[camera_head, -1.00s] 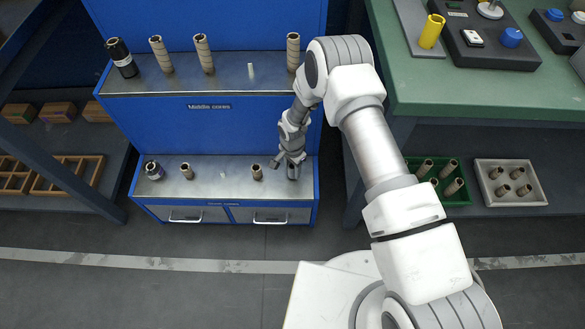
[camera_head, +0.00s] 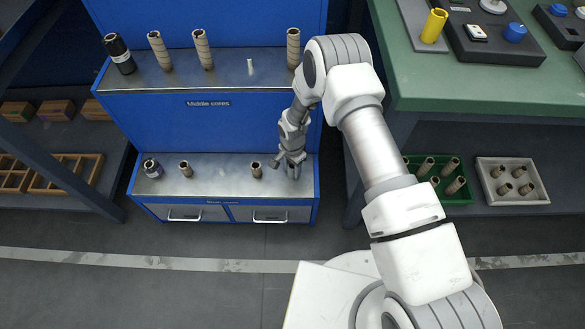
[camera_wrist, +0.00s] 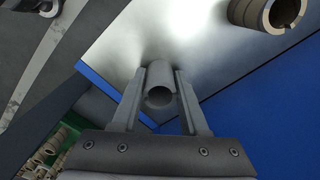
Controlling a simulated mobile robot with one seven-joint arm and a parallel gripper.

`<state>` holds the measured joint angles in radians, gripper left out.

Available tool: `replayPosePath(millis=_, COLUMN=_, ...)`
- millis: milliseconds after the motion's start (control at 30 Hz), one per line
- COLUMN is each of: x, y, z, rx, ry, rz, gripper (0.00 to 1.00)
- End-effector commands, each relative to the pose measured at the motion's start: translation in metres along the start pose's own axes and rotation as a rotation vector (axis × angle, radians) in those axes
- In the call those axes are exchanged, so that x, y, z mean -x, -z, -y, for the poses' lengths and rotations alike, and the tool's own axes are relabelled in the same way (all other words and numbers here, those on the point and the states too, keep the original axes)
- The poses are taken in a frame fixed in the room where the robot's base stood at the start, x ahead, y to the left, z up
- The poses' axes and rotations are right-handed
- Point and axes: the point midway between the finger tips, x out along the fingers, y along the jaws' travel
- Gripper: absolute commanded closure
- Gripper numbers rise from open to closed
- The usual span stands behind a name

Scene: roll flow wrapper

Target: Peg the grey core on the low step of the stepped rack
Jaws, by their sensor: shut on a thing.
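The grey core (camera_wrist: 160,88) is a short hollow tube between the two fingers of my gripper (camera_wrist: 160,76) in the wrist view. The gripper is shut on it. In the head view, my gripper (camera_head: 291,163) is over the right end of the low step (camera_head: 225,186) of the blue stepped rack (camera_head: 205,125). The core's far end is close to the metal top, with a dark shadow there. I cannot tell whether it touches the step or sits around a peg.
A brown core (camera_head: 256,169) stands just left of my gripper, also at top right in the wrist view (camera_wrist: 267,12). Farther left are another brown core (camera_head: 185,170), a dark core (camera_head: 152,168) and a bare peg (camera_head: 223,173). The upper step (camera_head: 225,78) holds taller cores.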

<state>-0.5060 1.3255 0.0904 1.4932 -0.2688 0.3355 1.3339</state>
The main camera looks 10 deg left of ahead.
Motion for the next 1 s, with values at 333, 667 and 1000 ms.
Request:
replayPosePath(millis=333, x=0.0005, y=0.0004, z=0.0002, rx=0.0, ry=0.0, rz=-0.001, gripper=0.39)
replayPosePath(millis=667, x=0.0005, y=0.0004, z=0.0001, rx=0.0, ry=0.0, rz=-0.001, gripper=0.18)
replayPosePath(millis=1000, x=0.0008, y=0.0004, z=0.0002, rx=0.0, ry=0.0, rz=-0.001, gripper=0.0)
